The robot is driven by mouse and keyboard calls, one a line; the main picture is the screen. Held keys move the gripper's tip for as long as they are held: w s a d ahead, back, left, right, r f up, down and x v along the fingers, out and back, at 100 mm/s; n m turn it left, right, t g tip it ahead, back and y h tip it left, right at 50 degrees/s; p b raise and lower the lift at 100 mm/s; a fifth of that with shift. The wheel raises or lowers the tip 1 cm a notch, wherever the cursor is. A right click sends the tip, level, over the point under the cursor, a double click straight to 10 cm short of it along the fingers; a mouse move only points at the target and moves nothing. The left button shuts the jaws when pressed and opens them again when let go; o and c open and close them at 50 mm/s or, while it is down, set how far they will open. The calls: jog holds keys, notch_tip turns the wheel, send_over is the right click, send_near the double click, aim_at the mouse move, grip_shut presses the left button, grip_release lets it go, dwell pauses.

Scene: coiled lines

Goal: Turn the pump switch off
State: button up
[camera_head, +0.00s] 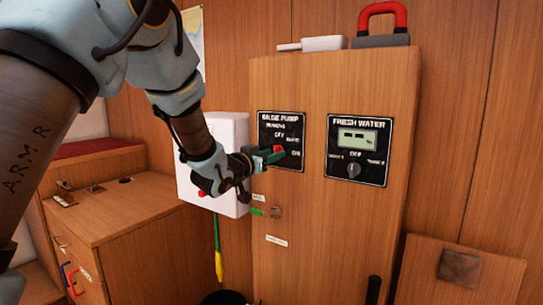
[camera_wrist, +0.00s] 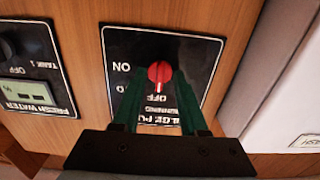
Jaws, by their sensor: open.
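The bilge pump panel (camera_head: 293,128) is a black plate on the front of the wooden cabinet; it shows upside down in the wrist view (camera_wrist: 205,52). Its red rotary switch (camera_wrist: 160,72) has a pale mark that seems to lie on the side facing the OFF label, but I cannot tell the setting surely. My gripper (camera_head: 271,155) is at the panel's lower part and partly hides the switch in the head view. In the wrist view my gripper (camera_wrist: 158,82) is open, its green fingers on either side of the switch; contact cannot be told.
The fresh water panel (camera_head: 358,150), with a display and a dark knob, is just to the right. A white box (camera_head: 238,130) stands left behind my arm. A red-handled object (camera_head: 382,25) and a pale tool (camera_head: 318,43) lie on the cabinet top. A small tap (camera_head: 274,211) is below.

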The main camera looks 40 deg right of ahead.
jog(key=shift+a, duration=0.1)
jog(key=b+v, duration=0.2)
jog(key=v, duration=0.8)
jog(key=shift+a, duration=0.3)
jog(key=w+a+f+n+t+y+p, duration=0.25)
jog(key=w+a+n+y, duration=0.35)
jog(key=a, duration=0.6)
jog(key=w+a+f+n+t+y+p, duration=0.1)
jog(key=w+a+f+t+y+p, duration=0.3)
jog(key=w+a, duration=0.6)
jog(key=s+a+f+n+g+y+p, duration=0.1)
jog(key=s+a+n+g+y, duration=0.15)
jog(key=a, duration=0.65)
jog(key=s+a+f+n+g+y+p, duration=0.1)
jog(key=s+a+n+g+y, duration=0.2)
jog(key=a, duration=0.6)
jog(key=s+a+n+g+y+p, duration=0.1)
jog(key=s+a+g, duration=0.3)
jog(key=s+a, duration=0.4)
jog(key=s, duration=0.2)
jog(key=shift+s+f+y, duration=0.25)
jog(key=shift+f+y, duration=0.05)
jog(key=shift+y, duration=0.05)
